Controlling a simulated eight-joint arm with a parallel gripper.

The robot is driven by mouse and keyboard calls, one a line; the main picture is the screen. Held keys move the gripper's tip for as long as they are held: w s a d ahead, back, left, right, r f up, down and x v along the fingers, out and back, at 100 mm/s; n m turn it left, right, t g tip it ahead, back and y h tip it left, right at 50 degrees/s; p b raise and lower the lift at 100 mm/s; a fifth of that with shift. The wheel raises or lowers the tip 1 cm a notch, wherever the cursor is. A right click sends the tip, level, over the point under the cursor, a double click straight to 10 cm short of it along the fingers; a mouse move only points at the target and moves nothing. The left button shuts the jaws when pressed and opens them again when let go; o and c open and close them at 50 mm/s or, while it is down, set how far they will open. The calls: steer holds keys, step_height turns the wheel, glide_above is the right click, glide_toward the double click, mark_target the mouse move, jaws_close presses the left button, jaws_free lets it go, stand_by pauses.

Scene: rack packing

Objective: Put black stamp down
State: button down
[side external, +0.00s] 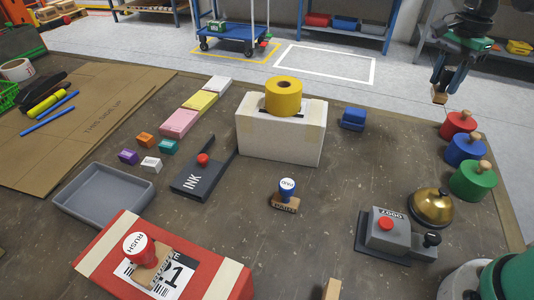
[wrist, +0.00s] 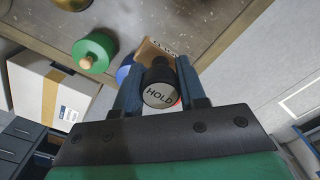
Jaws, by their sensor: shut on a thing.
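My gripper (side external: 443,78) is shut on the black stamp, high up at the far right of the side external view, above the floor beyond the table's edge. In the wrist view the black stamp (wrist: 160,92) is between the two blue fingers, its round top reading HOLD toward the camera. Its wooden base (wrist: 153,48) shows past the fingers, and also below the gripper in the side external view (side external: 439,97). The handle is mostly hidden by the fingers in the side external view.
Red (side external: 459,126), blue (side external: 464,150) and green (side external: 473,181) knobbed cylinders stand along the right edge, near a brass bell (side external: 431,206). A blue-topped stamp (side external: 287,188) stands mid-table, a red-topped one (side external: 139,247) on the red parcel (side external: 218,265). Bare table surrounds the blue-topped stamp.

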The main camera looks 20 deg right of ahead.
step_height(320, 180, down, 14)
steer(key=shift+r, duration=0.2)
steer(key=shift+f, duration=0.1)
steer(key=c, duration=0.5)
jaws_free()
step_height(320, 180, up, 12)
steer(key=shift+f, duration=0.15)
steer(key=shift+a+r, duration=0.15)
steer(key=shift+r, duration=0.1)
steer(key=s+a+n+t, duration=0.2)
steer(key=a+n+t, duration=0.1)
steer(key=a+n, duration=0.5)
steer(key=s+a+n+t, duration=0.3)
steer(key=a+n, duration=0.4)
steer(key=n, duration=0.3)
steer(key=shift+a+f+t, duration=0.35)
steer(key=shift+t, duration=0.25)
